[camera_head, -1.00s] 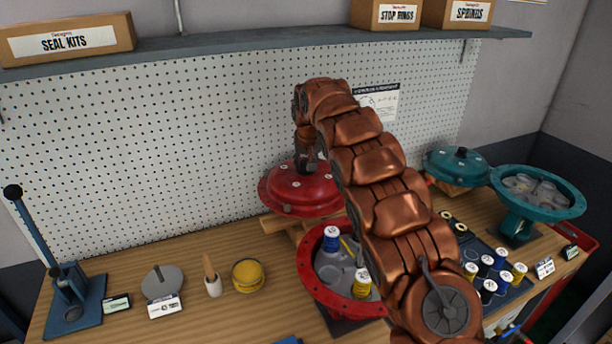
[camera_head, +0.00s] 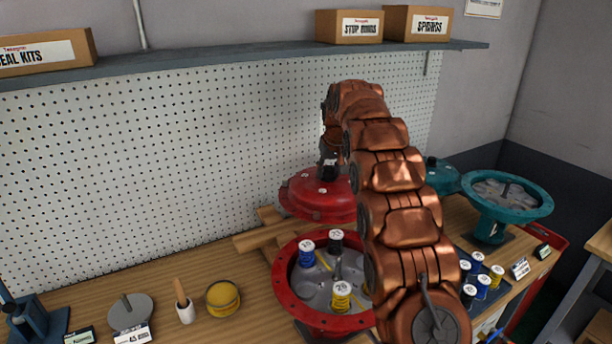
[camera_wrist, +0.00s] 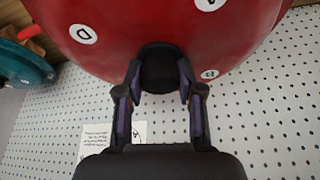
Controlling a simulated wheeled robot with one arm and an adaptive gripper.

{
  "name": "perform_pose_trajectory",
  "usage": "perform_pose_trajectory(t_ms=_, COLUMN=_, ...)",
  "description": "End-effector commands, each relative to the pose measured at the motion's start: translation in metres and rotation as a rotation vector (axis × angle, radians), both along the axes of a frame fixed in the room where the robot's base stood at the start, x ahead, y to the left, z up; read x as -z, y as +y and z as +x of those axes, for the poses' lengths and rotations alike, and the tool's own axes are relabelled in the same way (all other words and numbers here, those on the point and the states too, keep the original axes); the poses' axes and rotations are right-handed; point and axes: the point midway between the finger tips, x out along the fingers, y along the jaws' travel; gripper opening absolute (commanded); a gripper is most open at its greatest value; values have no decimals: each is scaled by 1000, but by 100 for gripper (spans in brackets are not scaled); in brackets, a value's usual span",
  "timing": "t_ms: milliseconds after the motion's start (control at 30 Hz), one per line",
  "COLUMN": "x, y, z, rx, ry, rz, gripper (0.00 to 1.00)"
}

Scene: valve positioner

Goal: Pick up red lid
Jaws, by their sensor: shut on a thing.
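The red lid (camera_head: 318,200) is a round dome with white lettered stickers, above and behind the open red housing (camera_head: 284,291). My gripper (camera_head: 329,160) is over the top of the lid, shut on its dark central knob. In the wrist view the lid (camera_wrist: 120,35) fills the upper part, and both fingers of my gripper (camera_wrist: 160,85) sit on either side of the black knob (camera_wrist: 158,68). The lid appears raised above the wooden rest (camera_head: 258,240), though my arm hides part of its right side. The housing holds blue, black and yellow spools.
A teal housing (camera_head: 545,203) and a teal lid (camera_head: 440,177) stand on the right, near several spools (camera_head: 481,287). A shelf (camera_head: 210,62) with boxes runs above. The pegboard (camera_head: 150,150) is close behind the lid. A yellow tin (camera_head: 223,298) sits at front left.

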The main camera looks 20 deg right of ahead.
Motion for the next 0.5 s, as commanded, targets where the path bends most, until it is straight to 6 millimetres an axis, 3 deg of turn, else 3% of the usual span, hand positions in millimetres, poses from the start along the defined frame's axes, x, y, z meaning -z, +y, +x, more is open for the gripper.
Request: perform_pose_trajectory(t_ms=500, x=-4, y=-123, z=-23, rx=3, ry=-7, rz=0, gripper=0)
